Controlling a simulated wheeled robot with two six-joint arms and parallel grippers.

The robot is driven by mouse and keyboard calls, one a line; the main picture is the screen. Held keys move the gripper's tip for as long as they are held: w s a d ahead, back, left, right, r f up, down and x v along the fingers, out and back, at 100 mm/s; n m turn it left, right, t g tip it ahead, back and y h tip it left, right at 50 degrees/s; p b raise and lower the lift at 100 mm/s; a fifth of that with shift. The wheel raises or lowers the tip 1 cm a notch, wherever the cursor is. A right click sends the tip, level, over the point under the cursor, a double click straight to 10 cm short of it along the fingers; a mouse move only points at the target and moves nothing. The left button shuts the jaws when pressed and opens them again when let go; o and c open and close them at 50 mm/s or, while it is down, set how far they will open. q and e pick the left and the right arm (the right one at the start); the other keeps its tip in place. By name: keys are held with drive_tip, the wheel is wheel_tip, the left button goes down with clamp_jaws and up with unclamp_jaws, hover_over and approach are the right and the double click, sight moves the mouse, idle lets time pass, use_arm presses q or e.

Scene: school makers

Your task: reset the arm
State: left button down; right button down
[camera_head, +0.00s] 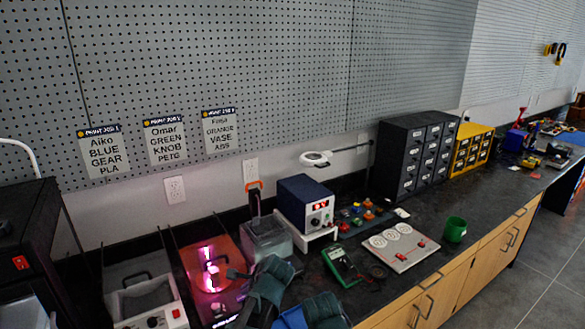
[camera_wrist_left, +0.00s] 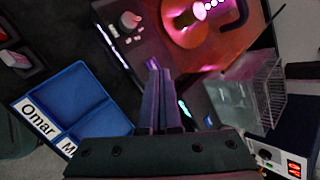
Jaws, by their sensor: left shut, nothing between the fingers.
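My left gripper (camera_head: 236,273) shows low in the head view, reaching over the front of the bench beside the pink-lit machine (camera_head: 208,268). In the left wrist view its two dark fingers (camera_wrist_left: 160,72) lie together with nothing between them. The arm's dark links come up from the bottom edge of the head view and hide part of the bench front. My right gripper is not in view.
A blue tray labelled Omar (camera_wrist_left: 75,98) lies below the fingers. A clear container (camera_head: 266,238), a box with a red display (camera_head: 305,203), a multimeter (camera_head: 340,264), a white panel (camera_head: 400,246) and a green cup (camera_head: 455,229) stand along the black bench.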

use_arm(q)
drive_tip(key=s+d+f+n+g+h, duration=0.1)
drive_tip(key=s+d+n, duration=0.1)
drive_tip(key=s, duration=0.2)
drive_tip(key=s+d+f+n+g+h, duration=0.1)
drive_tip(key=s+d+n, duration=0.1)
drive_tip(key=s, duration=0.2)
drive_tip(key=s+d+f+n+g, duration=0.1)
drive_tip(key=s+d+f+n, duration=0.1)
drive_tip(key=s+n, duration=0.1)
drive_tip(key=shift+s+d+h, duration=0.15)
drive_tip(key=shift+s+h, duration=0.25)
drive_tip(key=shift+s, duration=0.35)
drive_tip(key=s+d+n+g+h, duration=0.1)
drive_tip(key=s+d+n, duration=0.3)
drive_tip(key=s, duration=0.4)
drive_tip(key=shift+f+n+g+h, duration=0.4)
drive_tip(key=shift+f+g, duration=0.05)
drive_tip(key=shift+g, duration=0.35)
